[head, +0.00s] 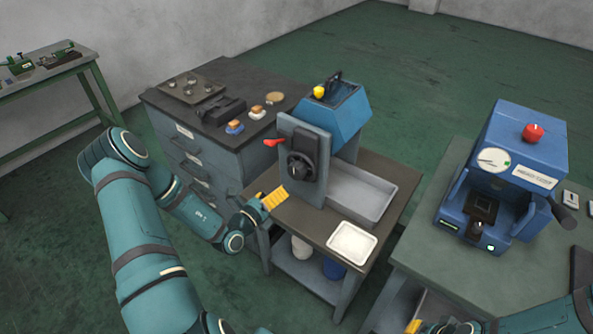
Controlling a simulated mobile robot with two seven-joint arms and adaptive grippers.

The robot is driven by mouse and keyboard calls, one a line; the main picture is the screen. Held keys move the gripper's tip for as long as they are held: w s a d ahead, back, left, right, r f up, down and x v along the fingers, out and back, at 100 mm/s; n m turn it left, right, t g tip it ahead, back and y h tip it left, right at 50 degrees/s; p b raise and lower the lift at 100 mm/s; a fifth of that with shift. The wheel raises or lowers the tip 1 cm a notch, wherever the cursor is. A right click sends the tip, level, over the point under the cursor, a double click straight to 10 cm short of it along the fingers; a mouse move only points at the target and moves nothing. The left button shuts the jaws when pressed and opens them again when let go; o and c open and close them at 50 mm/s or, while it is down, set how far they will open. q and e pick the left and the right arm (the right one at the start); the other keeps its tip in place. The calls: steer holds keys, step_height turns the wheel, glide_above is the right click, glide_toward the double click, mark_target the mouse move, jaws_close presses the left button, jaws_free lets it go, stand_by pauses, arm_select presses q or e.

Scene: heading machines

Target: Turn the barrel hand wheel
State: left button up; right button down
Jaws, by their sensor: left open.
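The black round hand wheel (298,168) sits on the upright front plate of a blue-grey machine (340,115) on the middle bench. A red handle (273,142) sticks out to the left above the wheel. My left gripper (274,198), with yellow fingers, is open just below and left of the wheel, apart from it and empty. My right gripper (416,326) shows only in part at the bottom edge; its jaw state is unclear.
A grey tray (400,190) and a white tray (353,242) lie on the bench to the right of the wheel. A drawer cabinet (195,150) stands behind left. A blue machine with a gauge (510,165) stands on the right table (420,265). Green floor lies open behind.

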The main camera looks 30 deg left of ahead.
mark_target(294, 173)
arm_select(q)
steer(key=w, duration=1.1)
steer(key=shift+w+d, duration=0.1)
steer(key=shift+d, duration=0.3)
steer(key=c, duration=1.2)
